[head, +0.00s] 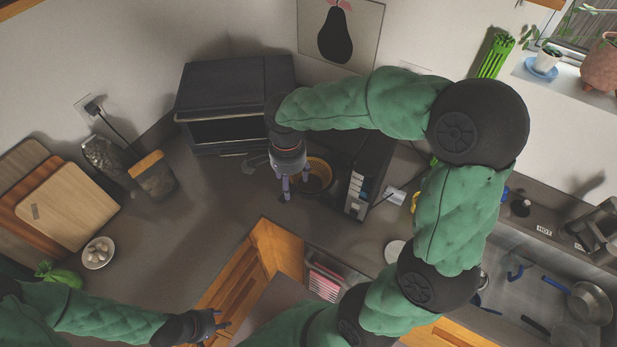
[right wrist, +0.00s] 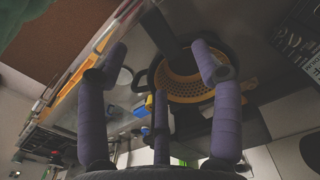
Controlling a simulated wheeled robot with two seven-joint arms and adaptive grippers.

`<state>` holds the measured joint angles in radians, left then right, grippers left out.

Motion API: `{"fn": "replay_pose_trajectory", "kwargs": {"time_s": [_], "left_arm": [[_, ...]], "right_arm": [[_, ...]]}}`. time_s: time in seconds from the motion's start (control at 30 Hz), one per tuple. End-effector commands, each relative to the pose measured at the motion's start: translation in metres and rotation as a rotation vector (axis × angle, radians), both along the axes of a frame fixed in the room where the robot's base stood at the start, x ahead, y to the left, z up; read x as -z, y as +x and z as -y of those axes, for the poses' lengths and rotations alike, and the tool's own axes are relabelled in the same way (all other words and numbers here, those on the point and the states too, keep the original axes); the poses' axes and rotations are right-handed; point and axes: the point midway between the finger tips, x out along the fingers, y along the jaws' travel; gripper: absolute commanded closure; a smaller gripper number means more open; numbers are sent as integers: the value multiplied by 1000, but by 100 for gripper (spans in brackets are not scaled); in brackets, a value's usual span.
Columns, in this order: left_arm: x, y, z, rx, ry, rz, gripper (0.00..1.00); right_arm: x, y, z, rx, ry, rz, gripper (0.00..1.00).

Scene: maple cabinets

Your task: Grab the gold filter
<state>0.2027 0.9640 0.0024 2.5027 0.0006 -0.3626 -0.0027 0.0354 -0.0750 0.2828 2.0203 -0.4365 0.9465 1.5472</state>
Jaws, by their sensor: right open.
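The gold filter (head: 320,174) is a round, perforated yellow-gold basket with a dark rim part. In the right wrist view the filter (right wrist: 188,88) shows beyond the fingertips, right of centre. My right gripper (head: 286,192) is open and empty, just left of the filter, pointing down; its fingers (right wrist: 160,65) are spread wide in the wrist view. It looks apart from the filter. My left gripper (head: 217,325) is low in the head view, far from the filter; its finger opening is unclear.
A black toaster oven (head: 235,95) stands behind, left of my right gripper. A dark appliance (head: 368,175) stands right of the filter. Cutting boards (head: 62,205), a garlic bowl (head: 98,252) and a jar (head: 152,176) are at left.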

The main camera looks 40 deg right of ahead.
Motion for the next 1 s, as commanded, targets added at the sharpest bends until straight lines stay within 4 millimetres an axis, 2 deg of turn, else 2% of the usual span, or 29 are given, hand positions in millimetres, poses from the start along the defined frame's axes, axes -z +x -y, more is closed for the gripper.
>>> {"fn": "replay_pose_trajectory", "kwargs": {"time_s": [0.33, 0.67, 0.77, 0.9, 1.0], "left_arm": [[-11, 0, 0, 0, 0, -1, 60], [-11, 0, 0, 0, 0, -1, 60], [-11, 0, 0, 0, 0, -1, 60], [-11, 0, 0, 0, 0, -1, 60], [-11, 0, 0, 0, 0, -1, 60]], "right_arm": [[43, 2, -3, -1, 1, -3, 34], [50, 2, -3, -1, 1, 1, 34], [50, 2, -3, -1, 2, 0, 59], [50, 2, -3, -1, 2, 0, 99], [50, 2, -3, -1, 2, 0, 100]]}}
